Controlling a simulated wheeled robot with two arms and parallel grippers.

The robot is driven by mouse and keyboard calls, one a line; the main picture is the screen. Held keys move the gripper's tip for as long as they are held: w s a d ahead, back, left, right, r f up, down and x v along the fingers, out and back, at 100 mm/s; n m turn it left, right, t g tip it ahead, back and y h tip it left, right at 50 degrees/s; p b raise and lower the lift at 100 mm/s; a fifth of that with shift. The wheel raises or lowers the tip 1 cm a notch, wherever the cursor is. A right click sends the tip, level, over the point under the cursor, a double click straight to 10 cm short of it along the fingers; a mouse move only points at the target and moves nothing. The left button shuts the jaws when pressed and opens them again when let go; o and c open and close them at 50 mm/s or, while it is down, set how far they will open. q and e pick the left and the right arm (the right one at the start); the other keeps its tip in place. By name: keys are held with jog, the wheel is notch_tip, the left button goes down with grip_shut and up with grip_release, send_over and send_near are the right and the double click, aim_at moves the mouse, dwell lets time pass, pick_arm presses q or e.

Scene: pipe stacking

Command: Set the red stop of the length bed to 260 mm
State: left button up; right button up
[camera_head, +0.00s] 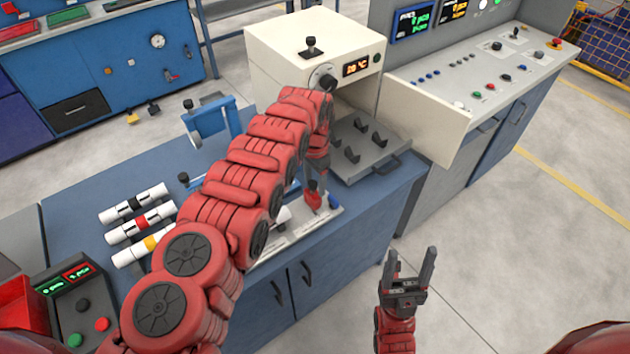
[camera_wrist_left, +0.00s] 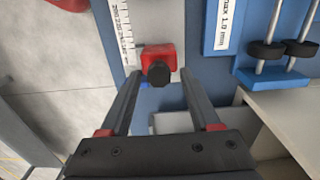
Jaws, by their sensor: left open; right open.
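The length bed (camera_head: 292,236) is a pale strip at the front edge of the blue bench, partly hidden by my left arm. Its red stop (camera_head: 313,197) is near the bed's right end; in the left wrist view the red stop (camera_wrist_left: 150,56) is a red block with a black knob (camera_wrist_left: 158,73). A printed scale (camera_wrist_left: 122,30) runs beside it, too small to read surely. My left gripper (camera_head: 317,178) is open above the stop; in the wrist view its fingers lie on either side of the knob, contact unclear. My right gripper (camera_head: 410,262) is open and empty, in front of the bench.
A cream heater box (camera_head: 285,50) and a grey tray with dark hooks (camera_head: 365,165) stand behind and right. A blue clamp (camera_head: 210,120) is at the back.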

pick_arm(q)
notch_tip(320, 180, up, 8)
jog(key=b, duration=0.2)
jog(key=shift+w+b, duration=0.15)
jog(key=shift+b, duration=0.15)
notch_tip(320, 180, up, 9)
jog(key=shift+c, duration=0.2)
